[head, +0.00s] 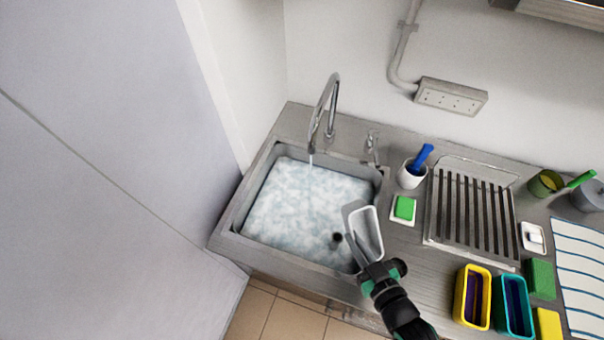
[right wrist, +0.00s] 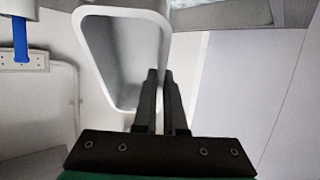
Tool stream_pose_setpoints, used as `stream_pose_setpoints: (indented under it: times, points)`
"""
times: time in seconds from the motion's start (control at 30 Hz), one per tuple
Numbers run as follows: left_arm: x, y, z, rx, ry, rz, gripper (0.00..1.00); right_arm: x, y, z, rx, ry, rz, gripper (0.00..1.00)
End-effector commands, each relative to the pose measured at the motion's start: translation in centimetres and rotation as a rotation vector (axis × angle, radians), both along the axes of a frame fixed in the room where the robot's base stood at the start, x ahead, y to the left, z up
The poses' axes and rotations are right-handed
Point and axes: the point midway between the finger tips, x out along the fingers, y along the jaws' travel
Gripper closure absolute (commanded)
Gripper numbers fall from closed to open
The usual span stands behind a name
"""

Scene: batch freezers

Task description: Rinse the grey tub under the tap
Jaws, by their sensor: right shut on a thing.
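The grey tub (head: 369,233) is over the right front part of the sink (head: 262,252), tilted, apart from the water stream. My right gripper (head: 354,245) is shut on the tub's wall. In the right wrist view the tub (right wrist: 122,62) fills the upper middle, its hollow in sight, with the gripper's fingers (right wrist: 161,74) at its wall. The tap (head: 332,98) arches over the back of the sink, and a thin stream of water falls from it. How clean the tub's inside is, I cannot tell. My left gripper is not in view.
Foamy, pale water covers the sink floor. Right of the sink stand a white cup with a blue-handled tool (head: 412,174), a green sponge (head: 404,208) on a dish and a drying rack (head: 470,212). Yellow (head: 460,298) and teal (head: 503,312) tubs stand at the front. A wall is at left.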

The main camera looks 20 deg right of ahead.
Motion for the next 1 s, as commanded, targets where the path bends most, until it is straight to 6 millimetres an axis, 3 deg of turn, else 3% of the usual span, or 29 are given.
stream_pose_setpoints:
  times: [0.6, 1.0]
  points:
    - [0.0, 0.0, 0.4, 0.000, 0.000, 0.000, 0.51, -0.3, -1.2, 0.0, 0.001, -0.001, -0.001, 1.00]
    - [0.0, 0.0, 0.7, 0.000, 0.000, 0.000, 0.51, -0.2, -0.8, 0.1, -0.001, 0.000, 0.001, 1.00]
